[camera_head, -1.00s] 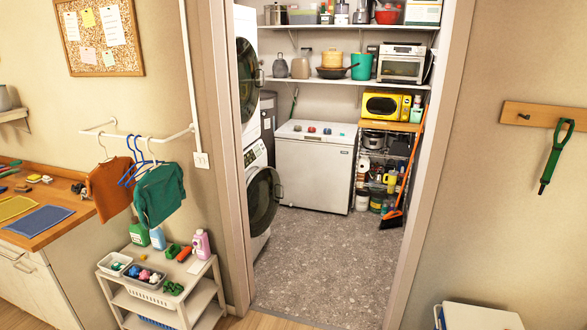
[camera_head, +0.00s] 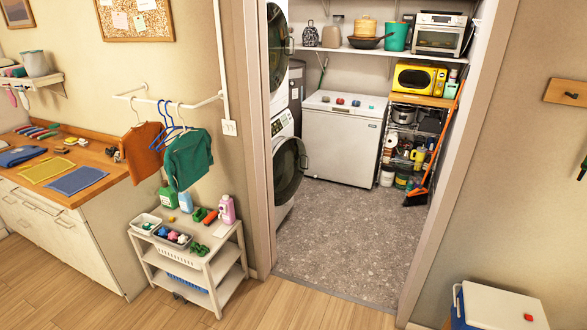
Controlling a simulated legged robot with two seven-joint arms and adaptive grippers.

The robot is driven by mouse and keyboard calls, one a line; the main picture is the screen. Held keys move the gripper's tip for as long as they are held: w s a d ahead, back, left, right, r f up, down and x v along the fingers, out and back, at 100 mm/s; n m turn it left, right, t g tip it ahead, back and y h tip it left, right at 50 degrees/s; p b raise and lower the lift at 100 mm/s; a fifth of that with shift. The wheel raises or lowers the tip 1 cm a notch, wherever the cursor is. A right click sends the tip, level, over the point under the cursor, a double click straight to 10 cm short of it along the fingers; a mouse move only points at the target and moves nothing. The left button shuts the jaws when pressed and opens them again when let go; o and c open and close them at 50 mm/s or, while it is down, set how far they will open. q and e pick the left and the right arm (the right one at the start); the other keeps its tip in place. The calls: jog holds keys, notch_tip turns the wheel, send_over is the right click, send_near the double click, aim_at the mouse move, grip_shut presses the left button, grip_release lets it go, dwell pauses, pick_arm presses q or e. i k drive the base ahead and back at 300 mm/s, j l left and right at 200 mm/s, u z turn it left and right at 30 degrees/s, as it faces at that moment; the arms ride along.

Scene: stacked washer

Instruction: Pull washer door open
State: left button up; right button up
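Two white machines with dark round doors stand stacked just inside the doorway on its left side. The lower door (camera_head: 291,170) faces right into the small room and shows at a steep slant, with a small dark handle at its right edge. The upper door (camera_head: 278,40) is partly cut by the door frame and the top of the picture. Both doors look closed against their bodies. The control panel of the lower white machine (camera_head: 283,124) shows above its door. Neither of my grippers is in view.
The doorway is open, with clear grey floor (camera_head: 350,235) inside. A white cart (camera_head: 225,262) with bottles and bins stands left of the doorway, below hanging clothes (camera_head: 188,160). A white-lidded cooler (camera_head: 503,308) is at the lower right. A chest freezer (camera_head: 341,145) stands at the back.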

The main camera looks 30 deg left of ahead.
aim_at(289, 155)
jog(key=i+u, duration=0.4)
jog(key=i, duration=2.45)
jog(key=j, duration=0.1)
